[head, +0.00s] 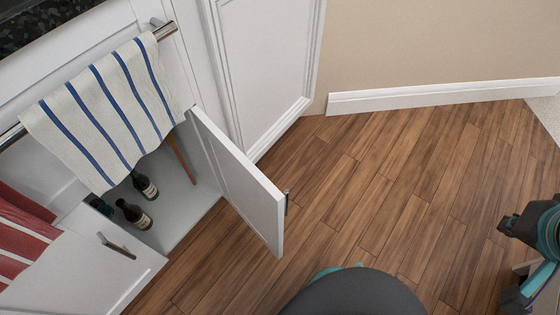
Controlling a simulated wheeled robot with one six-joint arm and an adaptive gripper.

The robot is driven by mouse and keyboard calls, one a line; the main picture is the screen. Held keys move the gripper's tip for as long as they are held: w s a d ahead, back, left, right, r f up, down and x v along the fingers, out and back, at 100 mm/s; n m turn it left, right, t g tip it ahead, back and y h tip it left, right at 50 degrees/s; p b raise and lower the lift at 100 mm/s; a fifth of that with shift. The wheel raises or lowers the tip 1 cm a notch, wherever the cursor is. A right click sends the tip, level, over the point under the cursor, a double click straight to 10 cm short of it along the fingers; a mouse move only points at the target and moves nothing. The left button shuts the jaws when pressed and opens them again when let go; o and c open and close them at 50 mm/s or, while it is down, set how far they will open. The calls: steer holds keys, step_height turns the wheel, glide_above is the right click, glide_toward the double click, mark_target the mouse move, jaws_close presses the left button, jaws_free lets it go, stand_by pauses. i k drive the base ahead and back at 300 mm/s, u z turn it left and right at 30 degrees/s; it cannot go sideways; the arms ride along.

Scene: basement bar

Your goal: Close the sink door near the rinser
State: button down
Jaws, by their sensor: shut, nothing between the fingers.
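A white sink cabinet under the dark counter stands open at the left of the head view. Its right-hand door (238,180) is swung well out over the floor, with a metal handle (287,201) near its free edge. Its left-hand door (85,272) also stands open, with a bar handle (116,246). The rinser is not visible, so I cannot tell which door is nearer to it. Parts of my arm show at the right edge, apart from both doors. My gripper's fingers cannot be seen.
Dark bottles (135,214) stand inside the cabinet. A blue-striped towel (108,112) hangs from a rail above the opening, and a red-striped cloth (22,232) hangs at the left. A white panel (262,65) stands behind the right-hand door. The wooden floor (400,190) to the right is clear.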

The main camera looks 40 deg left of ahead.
mark_target(261, 205)
steer(key=i, duration=1.6)
steer(key=u, duration=4.05)
steer(key=i, duration=0.5)
steer(key=u, duration=0.05)
steer(key=k, duration=1.05)
steer(key=u, duration=0.15)
